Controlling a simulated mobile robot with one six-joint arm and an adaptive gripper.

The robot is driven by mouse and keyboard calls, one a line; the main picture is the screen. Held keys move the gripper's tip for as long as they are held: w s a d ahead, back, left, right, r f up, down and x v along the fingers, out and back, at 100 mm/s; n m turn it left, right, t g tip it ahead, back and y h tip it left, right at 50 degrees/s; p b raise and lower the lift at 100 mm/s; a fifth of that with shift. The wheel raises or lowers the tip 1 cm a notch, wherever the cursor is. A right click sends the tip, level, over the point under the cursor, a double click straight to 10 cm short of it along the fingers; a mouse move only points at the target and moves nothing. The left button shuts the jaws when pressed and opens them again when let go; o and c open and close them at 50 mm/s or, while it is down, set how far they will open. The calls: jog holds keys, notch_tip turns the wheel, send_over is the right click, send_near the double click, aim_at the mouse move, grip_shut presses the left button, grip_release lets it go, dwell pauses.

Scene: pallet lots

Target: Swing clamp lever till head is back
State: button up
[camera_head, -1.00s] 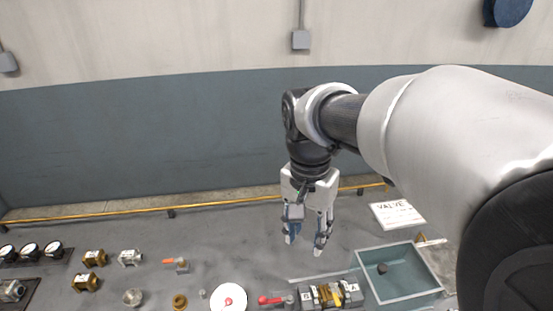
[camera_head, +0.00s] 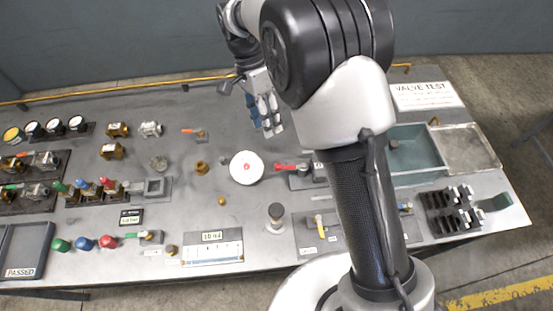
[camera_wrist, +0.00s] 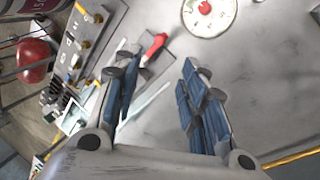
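The clamp's red lever (camera_head: 288,166) lies just right of a white round dial. It points left from a dark clamp body, which my arm partly hides; the head's position cannot be made out. In the wrist view the red lever (camera_wrist: 155,46) shows just beyond my left finger, with bare bench between the fingers. My gripper (camera_head: 265,124) is above the bench, behind and left of the lever in the head view. In the wrist view my gripper (camera_wrist: 163,95) has its two blue-padded fingers apart, with nothing between them. It is not touching the lever.
The white dial (camera_head: 246,176) with a red centre stands left of the lever. A teal tray (camera_head: 415,134) is to the right, beside a VALVE TEST sign (camera_head: 427,95). Brass fittings (camera_head: 113,150) and coloured valves fill the left side. A yellow rail (camera_head: 100,92) runs along the back.

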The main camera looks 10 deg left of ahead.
aim_at(277, 164)
jog(key=b+x, duration=0.3)
jog(key=x, duration=1.1)
jog(key=shift+f, duration=0.15)
jog(key=shift+c, duration=0.5)
grip_shut()
